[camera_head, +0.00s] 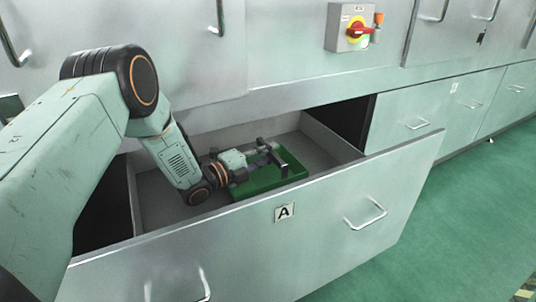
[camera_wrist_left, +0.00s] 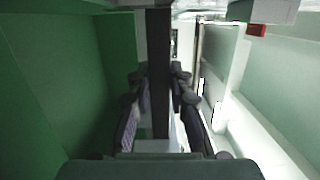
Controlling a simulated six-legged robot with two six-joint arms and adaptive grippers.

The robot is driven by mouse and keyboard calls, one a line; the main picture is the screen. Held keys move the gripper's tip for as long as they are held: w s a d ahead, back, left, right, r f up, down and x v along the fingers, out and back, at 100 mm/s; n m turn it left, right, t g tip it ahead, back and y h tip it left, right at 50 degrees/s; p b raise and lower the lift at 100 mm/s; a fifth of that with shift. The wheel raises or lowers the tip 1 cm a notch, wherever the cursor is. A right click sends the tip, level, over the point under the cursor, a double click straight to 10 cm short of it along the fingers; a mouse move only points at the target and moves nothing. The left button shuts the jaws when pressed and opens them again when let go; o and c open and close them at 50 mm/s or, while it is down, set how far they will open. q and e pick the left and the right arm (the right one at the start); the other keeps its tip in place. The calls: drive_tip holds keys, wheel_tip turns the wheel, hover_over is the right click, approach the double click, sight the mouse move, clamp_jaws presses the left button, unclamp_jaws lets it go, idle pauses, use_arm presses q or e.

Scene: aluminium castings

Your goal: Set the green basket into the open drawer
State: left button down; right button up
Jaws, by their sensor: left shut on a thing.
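The green basket (camera_head: 268,183) is inside the open drawer (camera_head: 330,218), whose front carries a plate marked A. My left gripper (camera_head: 268,152) reaches down into the drawer from the left and covers part of the basket. In the left wrist view, its two fingers are closed around a dark upright bar (camera_wrist_left: 158,60), seemingly the basket's handle. The basket's green wall (camera_wrist_left: 60,85) fills the left of that view. I cannot tell whether the basket's underside touches the drawer floor. My right gripper is out of view.
A grey switch box (camera_head: 352,28) with a red and yellow knob is on the cabinet above. Closed drawers (camera_head: 412,108) line the right. The drawer's front wall stands close before my left arm. Green floor (camera_head: 470,200) is clear at right.

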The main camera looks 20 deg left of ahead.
use_arm(q)
drive_tip(key=c, duration=1.7)
unclamp_jaws()
drive_tip(key=shift+f, duration=0.2)
drive_tip(key=o, duration=0.5)
drive_tip(key=shift+r, duration=0.15)
drive_tip(key=shift+s+a+r+p, duration=0.1)
drive_tip(key=shift+s+a+p, duration=0.15)
drive_tip(key=shift+p, duration=0.05)
drive_tip(key=p, duration=0.2)
hover_over(245, 185)
drive_tip(key=w, duration=0.1)
drive_tip(key=shift+w+d, duration=0.2)
drive_tip(key=shift+d, duration=0.2)
drive_tip(key=shift+s+a+p, duration=0.3)
drive_tip(key=shift+s+a, duration=0.05)
drive_tip(key=shift+s, duration=0.25)
